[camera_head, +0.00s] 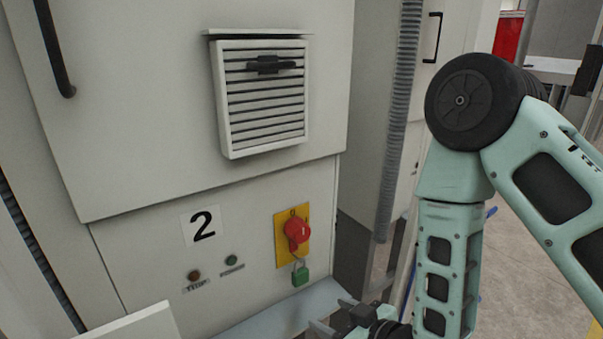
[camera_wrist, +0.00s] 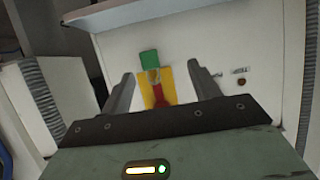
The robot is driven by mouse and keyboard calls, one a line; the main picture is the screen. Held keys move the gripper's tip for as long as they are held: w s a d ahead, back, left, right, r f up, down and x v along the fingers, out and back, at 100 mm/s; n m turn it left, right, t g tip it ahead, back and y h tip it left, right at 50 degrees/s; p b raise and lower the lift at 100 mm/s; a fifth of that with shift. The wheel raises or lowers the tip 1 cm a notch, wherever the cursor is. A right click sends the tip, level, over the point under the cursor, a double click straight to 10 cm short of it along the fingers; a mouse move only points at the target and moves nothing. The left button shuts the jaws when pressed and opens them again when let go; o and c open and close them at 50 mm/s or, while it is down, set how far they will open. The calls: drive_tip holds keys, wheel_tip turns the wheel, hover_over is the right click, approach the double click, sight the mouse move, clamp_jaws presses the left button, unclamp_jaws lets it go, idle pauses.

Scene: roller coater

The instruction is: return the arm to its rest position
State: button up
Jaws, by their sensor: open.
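My gripper (camera_head: 334,314) is at the bottom of the head view, low in front of the grey cabinet (camera_head: 150,110), and only partly in view there. In the wrist view my gripper (camera_wrist: 161,77) shows its two fingers wide apart with nothing held between them. Beyond the fingers are a green padlock (camera_wrist: 149,58), a yellow plate (camera_wrist: 169,76) and a red rotary switch (camera_wrist: 158,97), in an upside-down view. In the head view the padlock (camera_head: 300,275) hangs below the red switch (camera_head: 297,230) on the plate (camera_head: 282,252), apart from my gripper. My arm is bent at the right.
A louvred vent (camera_head: 262,95) with a black latch juts from the cabinet above the switch. A black door handle (camera_head: 53,50) is at the upper left. A grey corrugated hose (camera_head: 395,130) runs vertically beside my arm. Open floor (camera_head: 520,270) shows at the right.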

drive_tip(key=s+d+r+g+h+b, duration=0.3)
drive_tip(key=s+g+h+b, duration=0.1)
drive_tip(key=s, duration=0.5)
drive_tip(key=s+d+r+g+h+b, duration=0.3)
drive_tip(key=s+g, duration=0.3)
drive_tip(key=s, duration=0.3)
drive_tip(key=shift+s+d+r+h+b, duration=0.3)
drive_tip(key=shift+d+h+b, duration=0.2)
drive_tip(key=shift+d, duration=0.2)
drive_tip(key=shift+w, duration=0.1)
idle(0.7)
